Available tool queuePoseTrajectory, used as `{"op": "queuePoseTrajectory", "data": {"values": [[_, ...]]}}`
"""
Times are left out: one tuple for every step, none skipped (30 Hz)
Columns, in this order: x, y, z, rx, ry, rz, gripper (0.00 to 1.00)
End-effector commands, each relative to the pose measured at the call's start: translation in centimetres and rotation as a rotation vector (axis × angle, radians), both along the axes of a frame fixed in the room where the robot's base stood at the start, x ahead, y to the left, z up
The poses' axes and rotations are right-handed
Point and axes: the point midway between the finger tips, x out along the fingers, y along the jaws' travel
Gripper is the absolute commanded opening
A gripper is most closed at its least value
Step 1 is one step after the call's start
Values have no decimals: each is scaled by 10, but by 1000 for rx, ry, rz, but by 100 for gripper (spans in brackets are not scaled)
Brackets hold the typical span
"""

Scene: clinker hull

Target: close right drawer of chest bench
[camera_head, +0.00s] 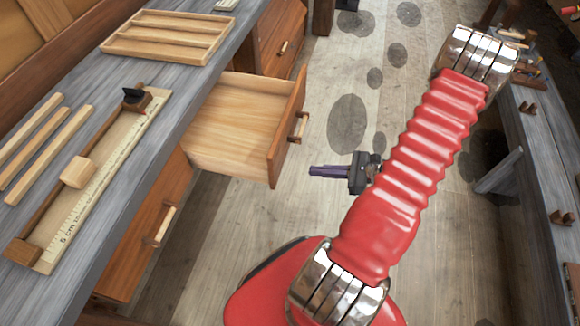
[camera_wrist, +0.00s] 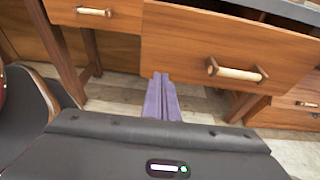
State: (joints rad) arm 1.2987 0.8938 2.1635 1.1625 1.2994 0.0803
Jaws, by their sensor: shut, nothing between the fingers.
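The chest bench (camera_head: 185,90) has a grey top and runs along the left of the head view. Its open drawer (camera_head: 240,125) is pulled well out, is empty inside, and has an orange-brown front with a bar handle (camera_head: 298,127). In the wrist view this drawer front (camera_wrist: 215,45) fills the upper right, with its pale handle (camera_wrist: 237,72). My gripper (camera_head: 314,171) is shut and empty, its purple fingers pointing toward the bench. In the wrist view the fingertips (camera_wrist: 161,76) overlap the lower left of the drawer front; I cannot tell whether they touch.
A closed drawer (camera_head: 145,230) lies nearer in the head view, and shows at left in the wrist view (camera_wrist: 95,20). A wooden tray (camera_head: 170,37), wood strips and a ruler board lie on the top. Another bench (camera_head: 540,150) stands right. Floor between is clear.

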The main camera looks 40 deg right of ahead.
Motion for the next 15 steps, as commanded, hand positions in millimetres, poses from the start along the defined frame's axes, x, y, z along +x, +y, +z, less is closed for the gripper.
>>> {"op": "queuePoseTrajectory", "data": {"values": [[5,5,-2,2,2,2,0],[9,8,-4,2,2,2,0],[13,11,-5,2,2,3,0],[16,13,-7,2,2,2,0],[19,16,-8,1,1,3,0],[23,19,-10,1,2,4,0],[26,21,-11,2,3,2,0],[28,24,-12,2,3,3,0],[33,26,-13,2,2,2,0],[35,28,-14,2,2,2,0],[38,31,-16,1,1,3,0],[42,34,-17,1,1,3,0],[45,36,-18,1,1,3,0],[48,38,-19,1,1,3,0],[52,41,-18,1,1,3,0]]}}
